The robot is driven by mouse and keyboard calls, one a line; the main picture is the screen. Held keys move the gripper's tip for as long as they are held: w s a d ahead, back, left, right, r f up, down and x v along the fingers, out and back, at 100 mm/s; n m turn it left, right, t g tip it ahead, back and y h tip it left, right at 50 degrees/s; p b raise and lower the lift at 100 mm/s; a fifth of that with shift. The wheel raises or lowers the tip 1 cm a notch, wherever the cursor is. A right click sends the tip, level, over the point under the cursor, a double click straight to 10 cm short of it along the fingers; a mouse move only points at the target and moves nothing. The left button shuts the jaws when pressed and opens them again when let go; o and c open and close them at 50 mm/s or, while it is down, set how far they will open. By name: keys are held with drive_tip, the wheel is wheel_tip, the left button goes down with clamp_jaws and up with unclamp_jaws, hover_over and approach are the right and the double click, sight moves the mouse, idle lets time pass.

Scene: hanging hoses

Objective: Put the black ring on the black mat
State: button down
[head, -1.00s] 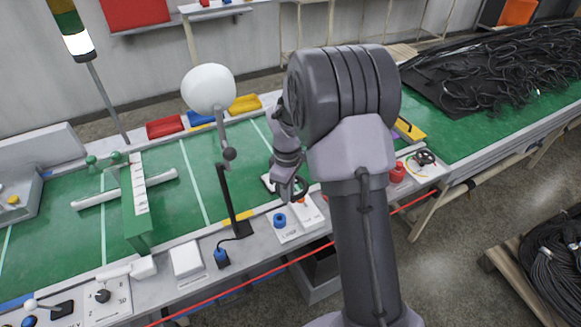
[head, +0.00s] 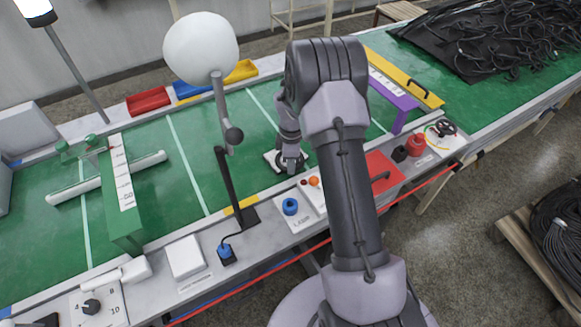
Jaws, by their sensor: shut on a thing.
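My gripper (head: 289,148) points down over the green belt, left of my upper arm. It is shut on the black ring (head: 291,165), which shows as a dark curved shape at the fingertips. A large black sheet (head: 415,36) lies under tangled hoses at the upper right.
A white globe (head: 201,49) on a grey arm and a black post (head: 231,190) stand left of the gripper. A green bridge (head: 122,215) and a purple bridge (head: 402,108) span the belt.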

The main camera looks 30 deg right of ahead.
drive_tip(key=shift+f, duration=0.1)
drive_tip(key=shift+f, duration=0.15)
drive_tip(key=c, duration=1.7)
unclamp_jaws()
drive_tip(key=shift+w, duration=0.1)
wheel_tip(320, 180, up, 13)
drive_tip(key=p, duration=0.5)
drive_tip(key=shift+f, duration=0.2)
